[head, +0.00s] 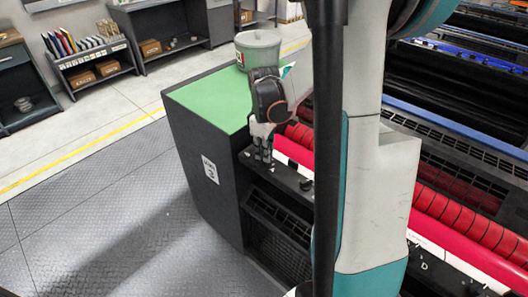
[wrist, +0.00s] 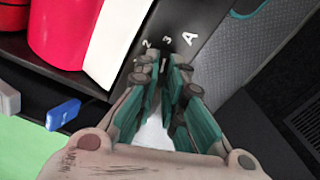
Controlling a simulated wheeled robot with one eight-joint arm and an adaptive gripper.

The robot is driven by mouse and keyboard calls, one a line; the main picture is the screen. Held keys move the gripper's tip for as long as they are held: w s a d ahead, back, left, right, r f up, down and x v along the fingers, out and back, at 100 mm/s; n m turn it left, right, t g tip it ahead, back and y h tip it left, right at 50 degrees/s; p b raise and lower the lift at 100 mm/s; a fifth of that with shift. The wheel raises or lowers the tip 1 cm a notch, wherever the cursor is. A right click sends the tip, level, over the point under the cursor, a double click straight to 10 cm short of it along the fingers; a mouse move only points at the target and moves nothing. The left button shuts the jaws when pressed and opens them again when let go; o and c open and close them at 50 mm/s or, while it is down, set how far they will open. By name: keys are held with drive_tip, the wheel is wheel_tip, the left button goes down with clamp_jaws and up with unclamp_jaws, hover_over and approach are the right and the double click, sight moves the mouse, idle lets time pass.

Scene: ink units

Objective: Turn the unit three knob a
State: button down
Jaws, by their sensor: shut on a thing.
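My gripper (head: 263,157) reaches down to the dark front ledge (head: 285,180) of the unit with the green top. In the wrist view my gripper (wrist: 161,72) has its fingertips close together at the ledge, beside a white letter A (wrist: 190,37) and the scale numbers 2 and 3. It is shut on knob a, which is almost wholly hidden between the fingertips. I cannot tell the knob's angle. A white sign (head: 210,170) on the unit's side appears to read 3.
Another dark knob (head: 306,184) stands further right on the ledge. Red rollers (head: 300,134) lie behind it. A grey-green bucket (head: 258,48) stands on the green top (head: 208,99). A blue-handled tool (wrist: 63,114) lies near the gripper. The floor at left is clear.

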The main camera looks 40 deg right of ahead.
drive_tip(key=shift+m, duration=0.3)
drive_tip(key=c, duration=1.7)
unclamp_jaws()
wheel_tip(320, 180, up, 12)
